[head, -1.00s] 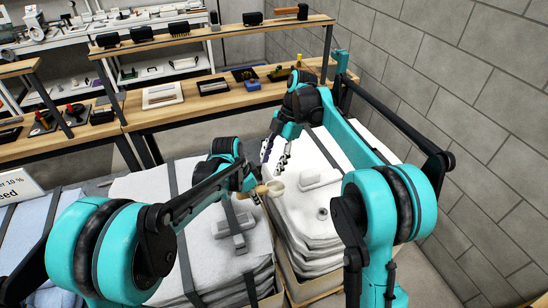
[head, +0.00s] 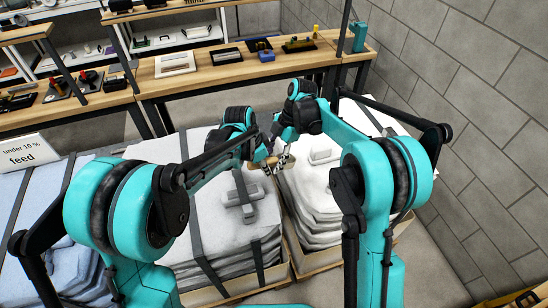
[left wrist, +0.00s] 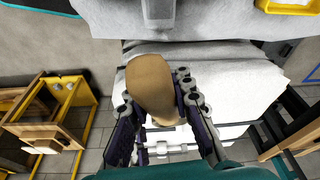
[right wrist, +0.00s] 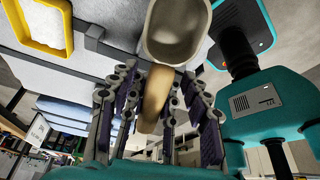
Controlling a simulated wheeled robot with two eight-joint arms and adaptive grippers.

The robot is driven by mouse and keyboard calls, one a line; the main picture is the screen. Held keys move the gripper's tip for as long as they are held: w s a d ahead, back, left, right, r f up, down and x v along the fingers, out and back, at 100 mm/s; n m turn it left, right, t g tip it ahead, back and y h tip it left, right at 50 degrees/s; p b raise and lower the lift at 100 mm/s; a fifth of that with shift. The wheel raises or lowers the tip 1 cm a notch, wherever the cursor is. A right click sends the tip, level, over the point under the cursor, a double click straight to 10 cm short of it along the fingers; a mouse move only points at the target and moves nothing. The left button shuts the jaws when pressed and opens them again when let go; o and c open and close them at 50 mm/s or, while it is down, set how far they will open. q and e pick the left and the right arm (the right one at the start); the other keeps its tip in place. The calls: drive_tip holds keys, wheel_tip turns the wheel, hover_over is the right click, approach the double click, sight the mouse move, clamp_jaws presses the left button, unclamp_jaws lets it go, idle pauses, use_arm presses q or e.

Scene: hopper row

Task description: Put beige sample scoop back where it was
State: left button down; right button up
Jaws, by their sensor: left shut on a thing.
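The beige sample scoop (right wrist: 180,30) has a pale bowl and a tan handle. My left gripper (head: 260,165) is shut on the handle and holds the scoop above the sacks. My right gripper (head: 284,158) is right beside the left one, at the scoop. In the right wrist view its fingers stand apart on both sides of the handle and look open. In the head view the fingers partly hide the scoop.
White sacks with dark straps (head: 205,200) are stacked below the grippers, with grey scoop-like items on top. Blue sacks (head: 40,195) and a feed sign (head: 28,152) are at the left. A wooden bench (head: 215,82) stands behind; a grey block wall is at the right.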

clamp_jaws()
use_arm(q)
drive_tip(key=c, duration=1.3)
unclamp_jaws()
drive_tip(key=shift+o, duration=0.2)
